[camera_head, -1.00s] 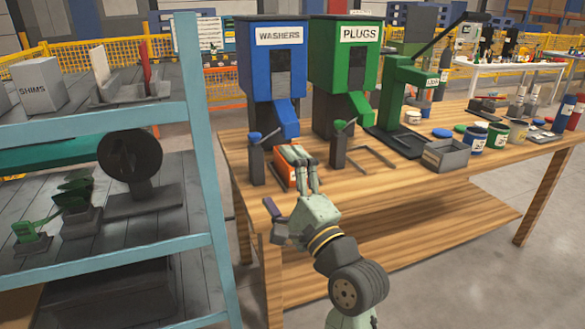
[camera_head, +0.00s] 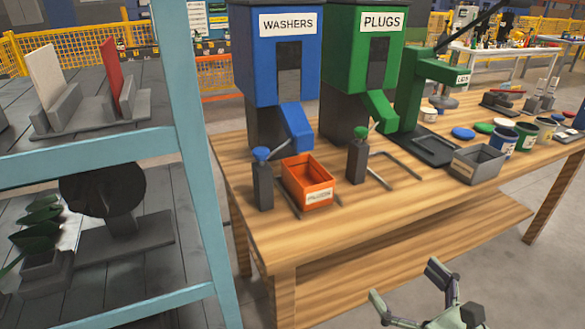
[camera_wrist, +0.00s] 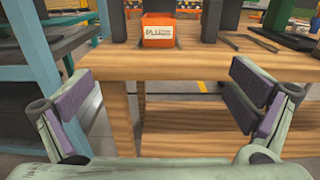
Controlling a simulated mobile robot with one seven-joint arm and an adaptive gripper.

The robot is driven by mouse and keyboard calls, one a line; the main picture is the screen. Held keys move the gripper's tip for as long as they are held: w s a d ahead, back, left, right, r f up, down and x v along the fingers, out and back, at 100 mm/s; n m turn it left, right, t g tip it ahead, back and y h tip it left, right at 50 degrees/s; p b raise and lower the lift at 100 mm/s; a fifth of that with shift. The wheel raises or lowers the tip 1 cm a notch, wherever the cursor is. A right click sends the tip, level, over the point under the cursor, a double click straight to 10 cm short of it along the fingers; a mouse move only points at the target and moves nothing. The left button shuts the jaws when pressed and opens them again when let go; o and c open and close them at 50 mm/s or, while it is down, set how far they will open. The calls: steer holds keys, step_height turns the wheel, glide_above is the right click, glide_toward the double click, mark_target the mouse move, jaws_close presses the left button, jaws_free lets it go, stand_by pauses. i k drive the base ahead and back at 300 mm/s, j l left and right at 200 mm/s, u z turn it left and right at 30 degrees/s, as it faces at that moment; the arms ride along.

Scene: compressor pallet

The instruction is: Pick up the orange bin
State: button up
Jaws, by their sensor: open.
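The orange bin (camera_head: 308,182) sits upright on the wooden workbench, in front of the blue WASHERS dispenser's chute. It looks empty and has a white label on its front. In the wrist view the orange bin (camera_wrist: 158,31) stands at the top centre, on the bench top beyond the front edge. My gripper (camera_head: 408,285) is open and empty, in front of the bench and lower right of the bin in the head view. In the wrist view both fingers of my gripper (camera_wrist: 158,95) are spread wide, well apart from the bin.
The WASHERS dispenser (camera_head: 277,75) and the green PLUGS dispenser (camera_head: 362,60) stand behind. A blue-knobbed post (camera_head: 263,182) is close left of the bin, a green-knobbed post (camera_head: 357,158) to its right. A grey bin (camera_head: 477,164) stands further right. A blue shelf frame (camera_head: 190,130) is at left.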

mark_target(312, 188)
steer(key=i+j, duration=0.2)
steer(key=i, duration=0.2)
steer(key=i+j, duration=0.25)
steer(key=i, duration=0.15)
